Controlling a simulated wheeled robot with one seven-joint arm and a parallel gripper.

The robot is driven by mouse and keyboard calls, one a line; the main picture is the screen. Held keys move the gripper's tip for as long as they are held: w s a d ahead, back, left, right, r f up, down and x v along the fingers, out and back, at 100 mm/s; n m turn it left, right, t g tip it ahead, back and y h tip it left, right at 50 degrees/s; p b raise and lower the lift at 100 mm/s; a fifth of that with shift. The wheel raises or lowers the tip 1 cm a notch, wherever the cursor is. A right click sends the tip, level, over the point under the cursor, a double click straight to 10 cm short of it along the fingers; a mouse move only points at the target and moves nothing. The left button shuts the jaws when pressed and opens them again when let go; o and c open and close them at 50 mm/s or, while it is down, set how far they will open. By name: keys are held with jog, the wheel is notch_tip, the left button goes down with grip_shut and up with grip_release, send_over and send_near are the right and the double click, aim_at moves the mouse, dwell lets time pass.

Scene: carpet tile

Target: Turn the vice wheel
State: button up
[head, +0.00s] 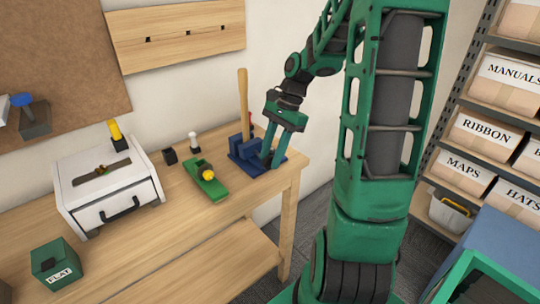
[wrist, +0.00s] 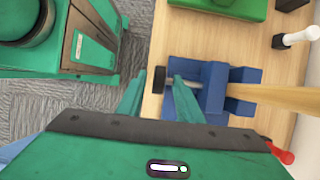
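The blue vice (head: 240,150) is fixed near the right end of the wooden bench, with a pale wooden handle or stick (head: 243,100) standing up from it. In the wrist view the vice (wrist: 213,85) has a screw rod running left to a dark wheel (wrist: 159,79), seen edge-on. My gripper (head: 271,162) reaches down at the vice's right side. In the wrist view my gripper (wrist: 159,82) is open, with one green finger on each side of the wheel and small gaps visible. In the head view the fingers hide the wheel.
A green tool with a yellow knob (head: 207,180) lies left of the vice. A white toolbox (head: 108,185) and a green box marked FLAT (head: 56,264) stand further left. Shelves with boxes (head: 482,135) stand at right.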

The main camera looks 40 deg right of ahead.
jog(key=shift+a+f, duration=0.15)
jog(key=shift+f, duration=0.1)
grip_shut()
jog(key=shift+d, duration=0.2)
jog(key=shift+a, duration=0.15)
